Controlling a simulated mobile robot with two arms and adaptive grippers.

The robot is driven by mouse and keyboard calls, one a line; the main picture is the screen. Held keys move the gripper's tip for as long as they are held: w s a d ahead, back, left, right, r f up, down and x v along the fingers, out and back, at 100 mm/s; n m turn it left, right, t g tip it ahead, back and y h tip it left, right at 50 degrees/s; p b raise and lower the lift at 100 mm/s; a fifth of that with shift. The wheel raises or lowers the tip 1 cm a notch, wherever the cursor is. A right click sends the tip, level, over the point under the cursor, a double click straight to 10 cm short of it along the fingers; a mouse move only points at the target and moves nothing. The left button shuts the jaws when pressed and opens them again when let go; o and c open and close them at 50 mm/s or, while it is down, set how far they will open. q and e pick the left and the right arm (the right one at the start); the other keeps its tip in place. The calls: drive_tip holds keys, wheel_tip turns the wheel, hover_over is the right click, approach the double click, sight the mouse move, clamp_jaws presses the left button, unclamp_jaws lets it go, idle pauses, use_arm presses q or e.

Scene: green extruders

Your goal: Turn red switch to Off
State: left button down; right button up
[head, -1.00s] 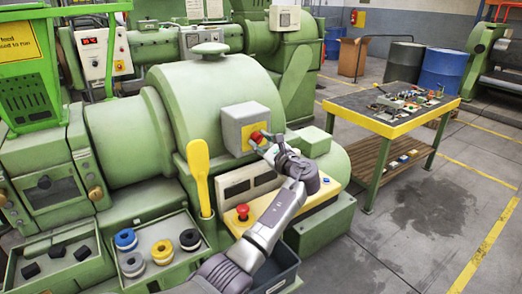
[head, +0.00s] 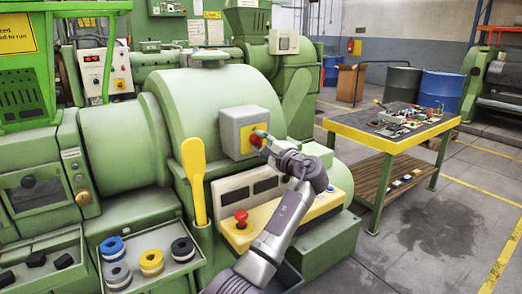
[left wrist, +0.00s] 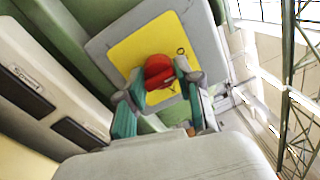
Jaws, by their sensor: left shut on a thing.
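The red switch (head: 256,140) is a knob on the yellow plate (head: 247,144) of a grey box (head: 230,129) on the green extruder. My left gripper (head: 263,138) is at the switch, at the front of the box. In the left wrist view the red switch (left wrist: 159,72) sits between the two fingers of my left gripper (left wrist: 158,88), which is shut on it. The yellow plate (left wrist: 130,50) shows around the knob. Part of the knob is hidden by the fingers, and I cannot read its setting. My right gripper is not in view.
A red push button (head: 240,217) stands on a yellow panel below the box. A yellow paddle-shaped handle (head: 195,180) rises at the left of it. A tray (head: 196,262) holds several rings. A yellow-edged table (head: 385,146) with small parts stands at the right, with open floor in front.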

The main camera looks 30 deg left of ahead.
use_arm(q)
drive_tip(key=shift+f+n, duration=0.25)
drive_tip(key=shift+n, duration=0.05)
idle(0.4)
drive_tip(key=c, duration=1)
unclamp_jaws()
drive_tip(key=shift+o, duration=1.1)
drive_tip(key=shift+r, duration=0.15)
drive_tip(key=v, duration=1.2)
